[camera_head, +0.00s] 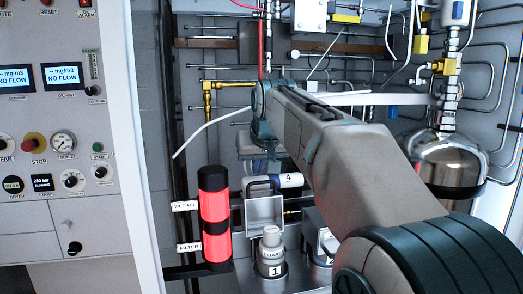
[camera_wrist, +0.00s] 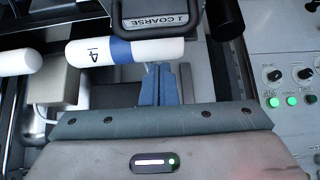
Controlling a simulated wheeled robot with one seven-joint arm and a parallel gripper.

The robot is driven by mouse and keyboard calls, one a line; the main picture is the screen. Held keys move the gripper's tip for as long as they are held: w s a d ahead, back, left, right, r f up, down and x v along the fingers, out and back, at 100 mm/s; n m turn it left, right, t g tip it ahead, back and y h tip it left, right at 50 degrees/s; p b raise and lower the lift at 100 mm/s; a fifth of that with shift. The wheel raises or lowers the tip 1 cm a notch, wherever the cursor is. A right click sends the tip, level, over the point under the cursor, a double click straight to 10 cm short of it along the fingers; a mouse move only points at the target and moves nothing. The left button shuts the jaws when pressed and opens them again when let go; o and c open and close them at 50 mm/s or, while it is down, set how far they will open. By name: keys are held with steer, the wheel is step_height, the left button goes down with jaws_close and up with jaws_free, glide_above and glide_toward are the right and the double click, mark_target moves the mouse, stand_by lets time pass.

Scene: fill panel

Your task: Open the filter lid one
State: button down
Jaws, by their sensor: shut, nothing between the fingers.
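A dark plate labelled "1 COARSE" (camera_wrist: 155,18), seemingly filter lid one, is at the top of the wrist view, cut off by the edge. In the head view a grey square lid (camera_head: 264,211) appears to stand raised behind filter canister 1 (camera_head: 271,268); a "COARSE" cartridge (camera_head: 271,242) shows in the canister. My gripper (camera_wrist: 159,68) is shut and empty, its blue fingertips apart from the lid label and close to a white cylinder marked 4 (camera_wrist: 98,51). In the head view my arm hides much of the gripper.
The cylinder marked 4 also shows in the head view (camera_head: 288,180). A red lit indicator column (camera_head: 214,210) stands left of canister 1. Canister 2 (camera_head: 320,250) is partly behind my arm. Pipes and a steel vessel (camera_head: 450,165) crowd the back. A control panel (camera_head: 65,120) is at left.

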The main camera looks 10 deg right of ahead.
steer(key=shift+x, duration=0.85)
steer(key=s, duration=0.3)
steer(key=shift+s+r+p, duration=0.2)
steer(key=shift+s+p, duration=0.1)
steer(key=shift+p, duration=0.05)
steer(key=shift+s+f, duration=0.15)
steer(key=shift+s, duration=0.1)
